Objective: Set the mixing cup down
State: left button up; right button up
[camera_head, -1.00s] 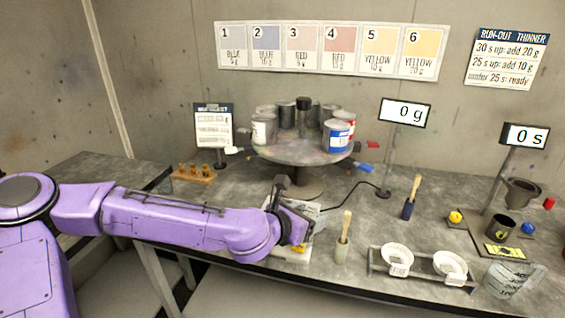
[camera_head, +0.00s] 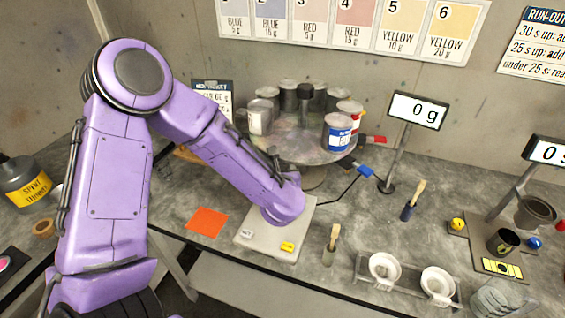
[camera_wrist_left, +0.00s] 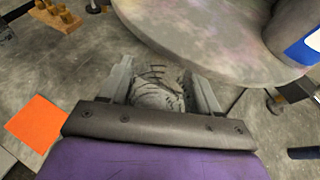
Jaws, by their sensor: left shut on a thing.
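In the left wrist view, my left gripper (camera_wrist_left: 160,88) is shut on a pale, translucent thing with dark markings, which looks like the mixing cup (camera_wrist_left: 158,98). The gripper bar hides its near part, so I cannot tell whether its base touches anything. In the head view my purple left arm hides the gripper and the held cup. The arm's end is over the back of the pale scale plate (camera_head: 262,250), which has a yellow button. The scale display (camera_head: 417,111) reads 0 g. My right gripper is not in view.
A round turntable (camera_head: 285,147) with several paint cans stands behind. An orange square (camera_head: 207,222) lies left of the scale. A clear cup (camera_head: 497,298) is at lower right.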

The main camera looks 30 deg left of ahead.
pick_arm(q)
jog(key=shift+f+b, duration=0.3)
jog(key=shift+f, duration=0.1)
notch_tip(320, 180, down, 4)
jog(key=b, duration=0.3)
jog(key=shift+w+d+f, duration=0.1)
jog(key=shift+d+f, duration=0.05)
jog(key=shift+f, duration=0.1)
jog(key=shift+f+b, duration=0.3)
jog(key=shift+f, duration=0.3)
jog(key=shift+f+b, duration=0.55)
jog(key=shift+b, duration=0.05)
jog(key=o, duration=1.2)
